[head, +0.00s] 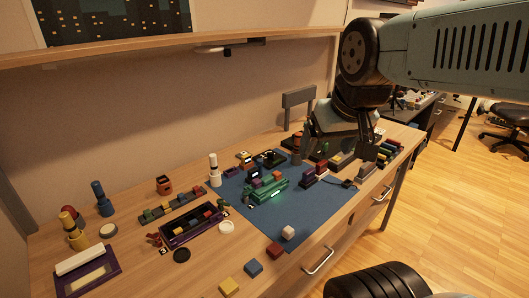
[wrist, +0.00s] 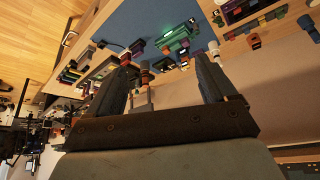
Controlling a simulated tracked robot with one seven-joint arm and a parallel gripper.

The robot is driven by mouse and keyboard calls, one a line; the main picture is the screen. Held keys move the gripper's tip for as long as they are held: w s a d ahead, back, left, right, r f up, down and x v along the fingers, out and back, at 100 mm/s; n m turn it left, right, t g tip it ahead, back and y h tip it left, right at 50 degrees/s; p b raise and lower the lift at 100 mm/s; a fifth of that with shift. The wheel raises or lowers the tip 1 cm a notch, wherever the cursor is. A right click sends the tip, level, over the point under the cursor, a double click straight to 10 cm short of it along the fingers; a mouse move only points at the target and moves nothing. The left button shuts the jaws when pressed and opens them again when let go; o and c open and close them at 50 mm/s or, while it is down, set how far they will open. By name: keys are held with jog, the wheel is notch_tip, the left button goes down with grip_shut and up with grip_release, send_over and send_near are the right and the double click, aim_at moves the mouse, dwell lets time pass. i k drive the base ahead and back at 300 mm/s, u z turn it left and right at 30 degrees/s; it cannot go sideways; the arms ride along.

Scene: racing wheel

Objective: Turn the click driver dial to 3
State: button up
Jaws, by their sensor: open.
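My gripper (head: 342,152) is open and empty above the back right part of the workbench, pointing down. In the wrist view its two fingers (wrist: 162,64) stand wide apart. A small upright banded cylinder (wrist: 145,76), reddish and pale, shows between the fingers, nearer the left one. A similar reddish-brown upright cylinder (head: 297,148) stands just left of my gripper in the head view. I cannot tell for sure which object is the click driver. Its dial and numbers are too small to read. My gripper hides part of the bench behind it.
A blue mat (head: 318,212) covers the middle of the bench, with a green fixture (head: 266,190) and coloured blocks. A white-topped cylinder (head: 214,170), a dark purple tray (head: 194,226) and a blue bottle (head: 103,200) stand further left. A shelf (head: 190,45) overhangs the back.

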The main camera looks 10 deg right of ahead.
aim_at(270, 154)
jog(key=z, duration=2.3)
jog(key=i, duration=0.1)
jog(key=u, duration=3.75)
jog(key=k, duration=0.65)
jog(key=z, duration=1.15)
jog(key=i, duration=1)
jog(key=z, duration=0.05)
